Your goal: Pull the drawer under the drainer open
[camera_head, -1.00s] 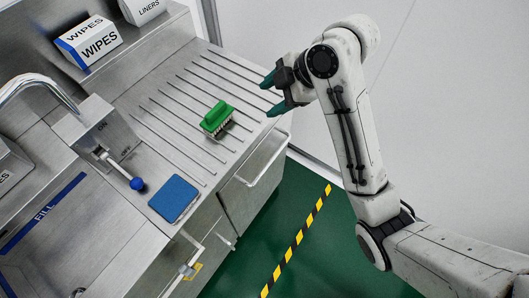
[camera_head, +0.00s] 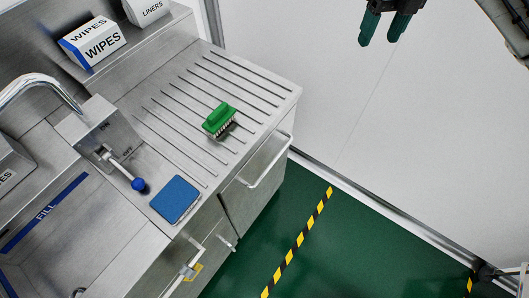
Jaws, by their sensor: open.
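The drawer (camera_head: 245,190) is in the front of the metal counter, under the ribbed drainer (camera_head: 262,93). A bar handle (camera_head: 268,164) runs along the drawer's front. The drawer looks flush with the counter front, though I see it steeply from above. My gripper (camera_head: 382,40) is open and empty at the top right, its dark green fingers pointing down against the white wall. It is well apart from the handle, up and to the right of it in the picture.
A green brush (camera_head: 219,119) and a blue pad (camera_head: 174,199) lie on the counter. A blue-knobbed lever (camera_head: 138,184) and a faucet (camera_head: 40,82) stand at left. A wipes box (camera_head: 95,43) sits behind. The green floor (camera_head: 335,255) before the drawer is clear, with a striped line (camera_head: 300,240).

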